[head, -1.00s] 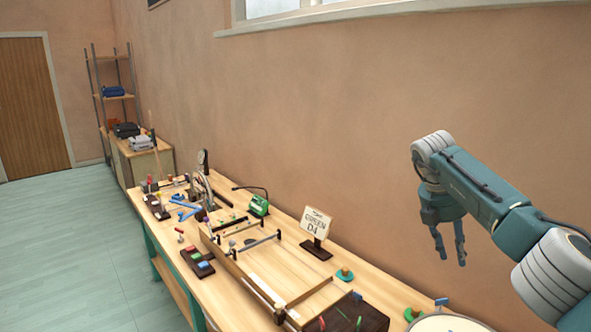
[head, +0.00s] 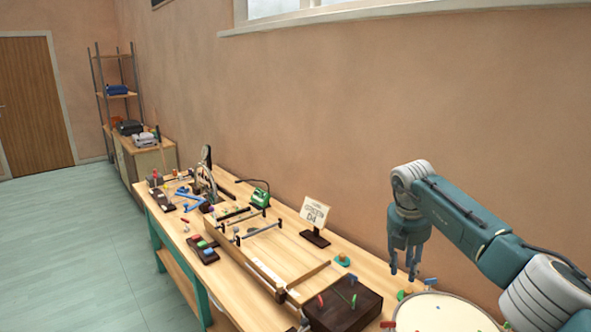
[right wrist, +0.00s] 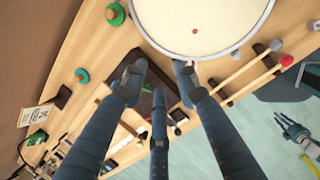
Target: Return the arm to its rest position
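My right gripper (head: 404,274) hangs fingers down above the right end of the workbench (head: 370,277), left of a round cream drum (head: 445,312). Its fingers are apart with nothing between them. In the right wrist view the spread fingers (right wrist: 158,85) point toward the drum (right wrist: 200,20) and a dark block. My right arm comes in from the right, bent down at the wrist. My left gripper is outside the head view; a small gripper that looks like it shows at the right of the right wrist view (right wrist: 292,128), with its fingers apart.
A dark brown block (head: 345,305) with coloured pegs lies left of the drum. A sign (head: 314,212) on a stand, a wooden frame (head: 250,262) and a green device (head: 260,197) stand farther along. Mallets (right wrist: 245,80) lie beside the drum. The wall is behind; floor is clear at left.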

